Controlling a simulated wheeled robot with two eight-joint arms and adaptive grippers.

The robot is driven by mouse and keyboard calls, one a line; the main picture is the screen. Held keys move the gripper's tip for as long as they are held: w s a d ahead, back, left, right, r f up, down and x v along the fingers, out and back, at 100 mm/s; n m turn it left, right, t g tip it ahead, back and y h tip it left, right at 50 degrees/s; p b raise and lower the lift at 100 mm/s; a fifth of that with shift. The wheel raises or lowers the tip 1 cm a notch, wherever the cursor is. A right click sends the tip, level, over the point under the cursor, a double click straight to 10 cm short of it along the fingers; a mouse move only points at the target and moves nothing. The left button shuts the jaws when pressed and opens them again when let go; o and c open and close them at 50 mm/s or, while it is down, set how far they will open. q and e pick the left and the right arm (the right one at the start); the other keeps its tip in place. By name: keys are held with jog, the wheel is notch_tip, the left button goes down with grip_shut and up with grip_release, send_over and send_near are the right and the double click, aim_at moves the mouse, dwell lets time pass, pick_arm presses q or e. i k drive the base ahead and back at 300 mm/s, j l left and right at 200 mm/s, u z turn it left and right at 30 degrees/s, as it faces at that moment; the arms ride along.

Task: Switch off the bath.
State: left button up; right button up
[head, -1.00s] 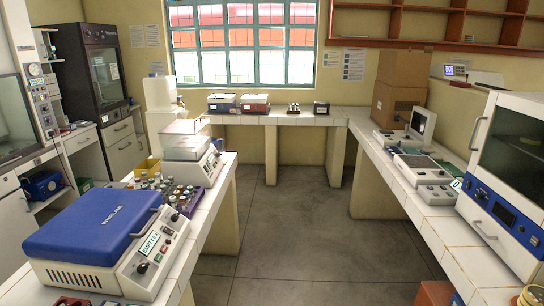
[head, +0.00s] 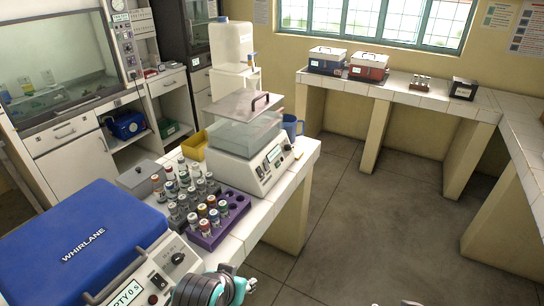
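The bath (head: 245,130) stands at the far end of the left bench. A teal and grey part of my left arm (head: 205,287) shows at the bottom edge, in front of the centrifuge and well short of the bath. I cannot make out whether its gripper is open or shut. My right gripper is not recognisable in view.
The blue-lidded Whirlane centrifuge (head: 85,240) fills the near left bench. A purple rack (head: 232,222) with several capped tubes stands between it and the bath. A yellow bin (head: 193,146) and blue mug (head: 292,126) flank the bath. Open floor (head: 370,235) lies right.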

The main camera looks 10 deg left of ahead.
aim_at(260, 172)
jog(key=i+l+u, duration=0.35)
jog(key=i+u, duration=0.15)
jog(key=i+l+u, duration=0.5)
